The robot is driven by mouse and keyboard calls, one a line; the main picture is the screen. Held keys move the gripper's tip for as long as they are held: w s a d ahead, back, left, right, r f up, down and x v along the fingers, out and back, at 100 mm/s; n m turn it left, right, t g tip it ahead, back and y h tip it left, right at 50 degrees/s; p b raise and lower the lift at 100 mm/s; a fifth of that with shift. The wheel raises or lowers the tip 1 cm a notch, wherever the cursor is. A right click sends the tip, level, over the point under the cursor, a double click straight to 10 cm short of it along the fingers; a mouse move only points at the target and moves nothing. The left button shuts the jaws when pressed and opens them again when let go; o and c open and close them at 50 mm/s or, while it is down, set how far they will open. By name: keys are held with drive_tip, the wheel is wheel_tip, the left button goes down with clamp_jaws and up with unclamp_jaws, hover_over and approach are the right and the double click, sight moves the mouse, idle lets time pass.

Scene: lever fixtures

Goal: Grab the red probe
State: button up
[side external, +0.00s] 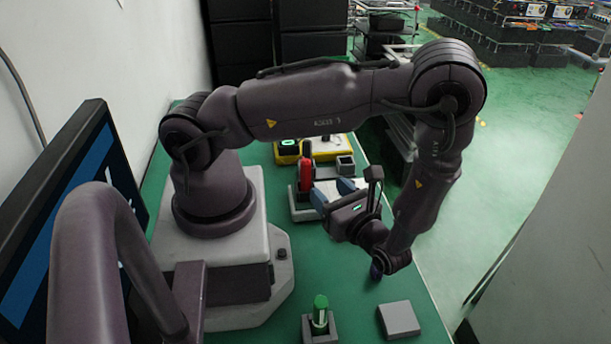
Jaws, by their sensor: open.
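The red probe (305,176) appears as an upright red piece with a dark part above it, on a pale fixture (300,213) near the middle of the green table. My gripper (328,187) has two blue fingers, spread apart, pointing toward the back of the table. I cannot tell whether the left finger touches the probe. The fingers hide part of the fixture.
A grey square socket (346,166) is right of the probe. A yellow unit (287,158) with a green-lit button is behind. In front stand a green cylinder (320,308) in a grey holder and a grey block (399,319). A monitor (75,200) is at left.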

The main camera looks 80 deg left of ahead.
sight(309, 167)
drive_tip(key=x, duration=0.6)
drive_tip(key=shift+s+a, duration=0.1)
drive_tip(key=shift+r+x, duration=0.15)
drive_tip(key=shift+x, duration=1.15)
drive_tip(key=shift+r+x, duration=0.2)
drive_tip(key=shift+x, duration=1.15)
clamp_jaws()
